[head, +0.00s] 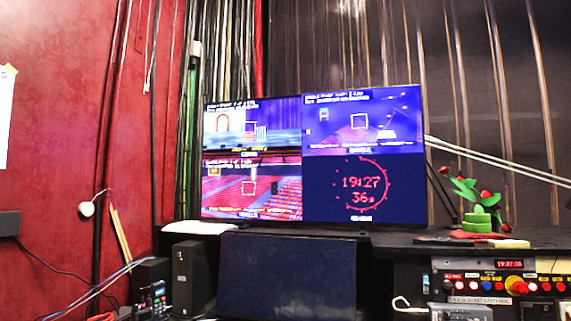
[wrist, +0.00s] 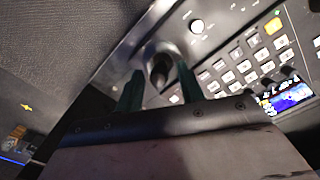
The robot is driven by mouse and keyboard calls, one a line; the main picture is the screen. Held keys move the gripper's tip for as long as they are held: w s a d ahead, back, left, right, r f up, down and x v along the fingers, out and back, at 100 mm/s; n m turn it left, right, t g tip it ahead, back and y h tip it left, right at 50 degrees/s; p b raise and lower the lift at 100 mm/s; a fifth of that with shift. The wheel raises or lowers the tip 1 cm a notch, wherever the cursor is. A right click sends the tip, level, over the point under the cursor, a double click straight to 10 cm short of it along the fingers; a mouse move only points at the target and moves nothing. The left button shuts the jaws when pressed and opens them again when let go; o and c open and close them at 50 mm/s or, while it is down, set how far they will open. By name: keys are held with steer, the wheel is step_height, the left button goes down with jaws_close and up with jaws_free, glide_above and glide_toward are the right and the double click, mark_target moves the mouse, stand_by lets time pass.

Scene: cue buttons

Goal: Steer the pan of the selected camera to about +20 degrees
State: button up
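In the wrist view, a black joystick (wrist: 159,72) stands on a light grey control panel (wrist: 112,68). My gripper (wrist: 160,76) has its two dark green fingers on either side of the stick. A gap shows between them around it; I cannot tell whether either finger touches it. Rows of pale keys (wrist: 245,66) lie right of the stick, with a small lit display (wrist: 290,97) beyond. In the head view, a monitor (head: 427,160) shows several camera pictures and a red clock. The text on it is too blurred to read a pan angle or selection. My gripper is outside the head view.
A round white knob (wrist: 197,26) sits above the stick on the panel. In the head view, a rack with coloured buttons (head: 487,286) and a plant ornament (head: 477,222) are at right. A dark upright panel (head: 287,275) stands below the monitor.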

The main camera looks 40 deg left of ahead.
steer(key=shift+r, duration=3)
steer(key=shift+s, duration=0.1)
steer(key=s+d+r, duration=0.1)
steer(key=s+r, duration=0.6)
steer(key=s, duration=0.6)
steer(key=s+d+r+t, duration=0.1)
steer(key=s+r, duration=0.7)
steer(key=s, duration=0.5)
steer(key=s+d+r, duration=0.1)
steer(key=s+r, duration=0.6)
steer(key=s, duration=0.6)
steer(key=shift+r+n, duration=0.3)
steer(key=shift+r, duration=0.05)
